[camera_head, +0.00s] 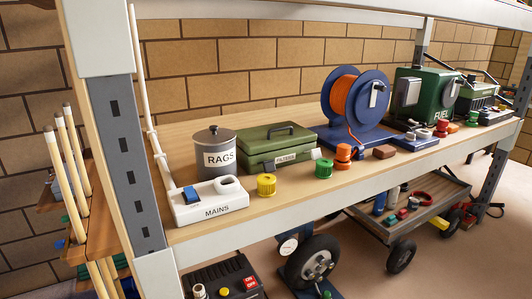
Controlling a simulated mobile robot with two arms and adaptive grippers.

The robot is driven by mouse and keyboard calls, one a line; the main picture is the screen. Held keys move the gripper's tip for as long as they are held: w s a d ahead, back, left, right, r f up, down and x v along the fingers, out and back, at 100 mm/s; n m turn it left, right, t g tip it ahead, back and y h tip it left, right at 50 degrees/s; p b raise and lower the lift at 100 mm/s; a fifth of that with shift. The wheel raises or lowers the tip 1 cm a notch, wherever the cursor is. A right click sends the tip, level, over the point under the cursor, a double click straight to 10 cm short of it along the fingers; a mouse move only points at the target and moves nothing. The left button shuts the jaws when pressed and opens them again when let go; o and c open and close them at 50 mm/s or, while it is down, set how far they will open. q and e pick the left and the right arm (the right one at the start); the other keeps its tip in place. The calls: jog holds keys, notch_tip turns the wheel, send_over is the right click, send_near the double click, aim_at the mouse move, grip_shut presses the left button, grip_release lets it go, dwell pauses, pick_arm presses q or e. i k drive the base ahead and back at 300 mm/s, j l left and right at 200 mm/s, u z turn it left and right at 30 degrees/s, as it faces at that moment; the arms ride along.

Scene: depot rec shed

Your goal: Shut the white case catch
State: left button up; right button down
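A green case (275,148) labelled FILTERS stands on the wooden shelf with its lid down and a dark handle on top. A small white piece (316,153) shows at its right front corner; I cannot tell whether it is the white catch, or whether it is open or shut. No other white catch on a case can be made out. Neither of my grippers is in view.
A grey RAGS can (215,136) and a white MAINS box (209,203) with a blue switch stand left of the case. Yellow (266,184) and green (324,168) caps sit in front. A blue reel (357,95) with orange hose stands to the right. A grey post (122,150) rises at left.

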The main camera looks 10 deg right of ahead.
aim_at(316, 154)
jog(key=i+j, duration=0.15)
jog(key=j, duration=0.2)
jog(key=i+j, duration=0.15)
jog(key=j, duration=0.15)
jog(key=i+j, duration=0.15)
jog(key=j, duration=0.2)
jog(key=i+j+z, duration=0.1)
jog(key=j, duration=0.25)
